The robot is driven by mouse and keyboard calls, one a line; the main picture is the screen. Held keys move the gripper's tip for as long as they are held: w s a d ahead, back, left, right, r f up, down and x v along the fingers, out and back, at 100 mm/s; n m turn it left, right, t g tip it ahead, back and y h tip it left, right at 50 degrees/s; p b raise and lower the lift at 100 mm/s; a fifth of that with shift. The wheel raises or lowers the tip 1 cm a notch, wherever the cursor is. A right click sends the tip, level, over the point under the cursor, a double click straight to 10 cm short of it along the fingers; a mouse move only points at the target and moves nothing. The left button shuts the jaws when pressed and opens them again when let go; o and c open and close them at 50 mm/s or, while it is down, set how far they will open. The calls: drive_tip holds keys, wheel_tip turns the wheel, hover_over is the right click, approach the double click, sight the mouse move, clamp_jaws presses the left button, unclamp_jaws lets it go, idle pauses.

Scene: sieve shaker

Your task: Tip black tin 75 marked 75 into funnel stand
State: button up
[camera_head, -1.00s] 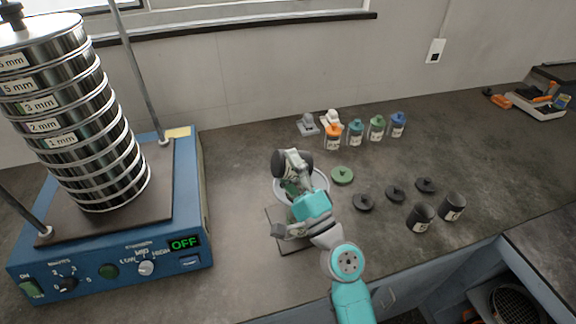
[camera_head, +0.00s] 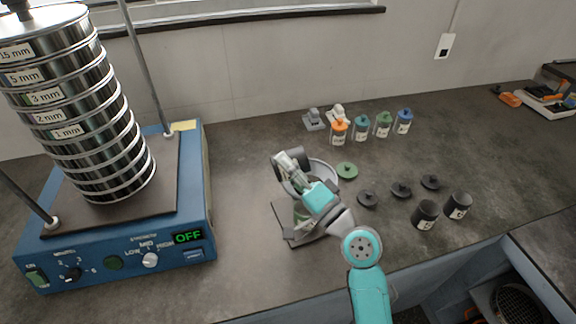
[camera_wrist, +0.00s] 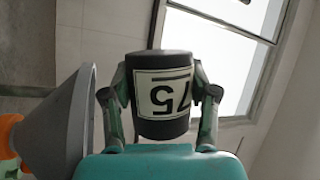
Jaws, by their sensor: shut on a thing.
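The black tin 75 (camera_wrist: 163,97) is held between the two fingers of my gripper (camera_wrist: 160,110) in the wrist view. Its white label reads 75 upside down in that picture. In the head view the tin (camera_head: 299,156) lies roughly on its side just above the funnel (camera_head: 325,172), with my gripper (camera_head: 287,167) shut on it. The grey funnel cone also shows at the left of the wrist view (camera_wrist: 62,125), apart from the tin. The stand's dark base (camera_head: 284,222) is partly hidden by my arm. The tin's mouth and any contents cannot be seen.
Two black tins (camera_head: 425,214) (camera_head: 458,205) stand at the right, near several dark lids (camera_head: 402,190) and a green lid (camera_head: 347,171). Jars with coloured lids (camera_head: 362,128) stand behind. The sieve shaker (camera_head: 120,235) fills the left; its display reads OFF. Counter between shaker and funnel is clear.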

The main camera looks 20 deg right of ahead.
drive_tip(key=shift+a+n+g, duration=0.15)
drive_tip(key=shift+n+g, duration=0.55)
drive_tip(key=shift+n, duration=0.5)
drive_tip(key=shift+n+g, duration=0.6)
drive_tip(key=shift+n, duration=0.6)
drive_tip(key=shift+f+n+g+h, duration=0.3)
drive_tip(key=shift+n+g+h, duration=0.15)
drive_tip(key=shift+n, duration=0.45)
drive_tip(key=shift+d+n+g+h, duration=0.45)
drive_tip(key=shift+n+g, duration=0.1)
drive_tip(key=shift+n, duration=0.45)
drive_tip(key=shift+d+f+n+g+h, duration=0.2)
drive_tip(key=shift+n+g+h, duration=0.15)
drive_tip(key=shift+n, duration=0.45)
